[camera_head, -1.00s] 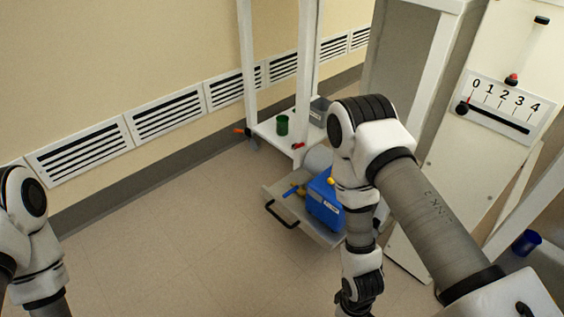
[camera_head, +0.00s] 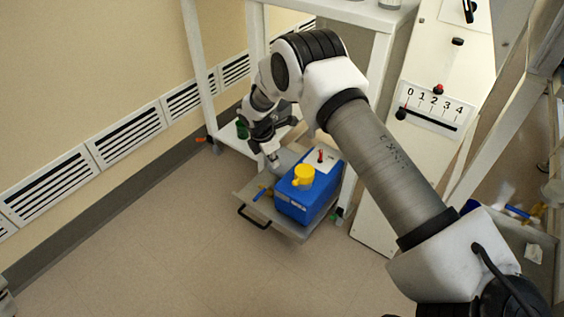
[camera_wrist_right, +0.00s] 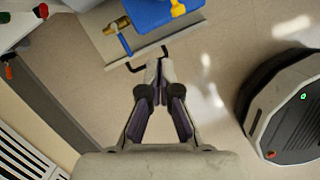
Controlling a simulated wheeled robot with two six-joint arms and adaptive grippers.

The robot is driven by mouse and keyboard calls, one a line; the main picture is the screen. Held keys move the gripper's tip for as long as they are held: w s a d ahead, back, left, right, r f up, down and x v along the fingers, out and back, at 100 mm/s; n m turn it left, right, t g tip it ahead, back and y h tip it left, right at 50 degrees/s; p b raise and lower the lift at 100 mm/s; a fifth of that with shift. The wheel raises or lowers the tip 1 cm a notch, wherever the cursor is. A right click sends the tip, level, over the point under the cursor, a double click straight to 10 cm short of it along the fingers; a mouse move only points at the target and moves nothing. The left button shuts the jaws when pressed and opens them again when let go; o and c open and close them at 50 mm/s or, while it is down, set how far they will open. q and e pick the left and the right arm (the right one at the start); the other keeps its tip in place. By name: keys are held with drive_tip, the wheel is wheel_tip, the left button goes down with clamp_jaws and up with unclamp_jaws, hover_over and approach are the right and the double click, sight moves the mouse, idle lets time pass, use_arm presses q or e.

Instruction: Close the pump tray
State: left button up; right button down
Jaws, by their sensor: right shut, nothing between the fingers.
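The pump tray (camera_head: 285,229) is pulled out low from the white frame, with a black bar handle (camera_head: 252,218) at its front. A blue pump (camera_head: 309,196) with a yellow cap sits on it. My right gripper (camera_head: 273,160) is shut and empty, pointing down above the tray's left side in the head view. In the right wrist view, the fingertips (camera_wrist_right: 160,64) overlap the handle (camera_wrist_right: 138,64) in front of the tray's front edge (camera_wrist_right: 145,50); I cannot tell whether they touch. My left gripper is out of view.
A white panel with a 0 to 4 scale (camera_head: 436,107) stands right of the tray. Wall vents (camera_head: 128,136) run along the left. The floor (camera_head: 160,255) in front of the tray is clear.

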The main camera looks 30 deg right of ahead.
drive_tip(key=d+f+b, duration=0.1)
drive_tip(key=f, duration=0.2)
drive_tip(key=d+f+b, duration=0.1)
drive_tip(key=d+f, duration=0.1)
drive_tip(key=f, duration=0.1)
drive_tip(key=d+f+b, duration=0.1)
drive_tip(key=d+f, duration=0.1)
drive_tip(key=f, duration=0.1)
drive_tip(key=shift+d+r+b, duration=0.15)
drive_tip(key=shift+d+b, duration=0.2)
drive_tip(key=shift+d, duration=0.25)
drive_tip(key=shift+d, duration=0.1)
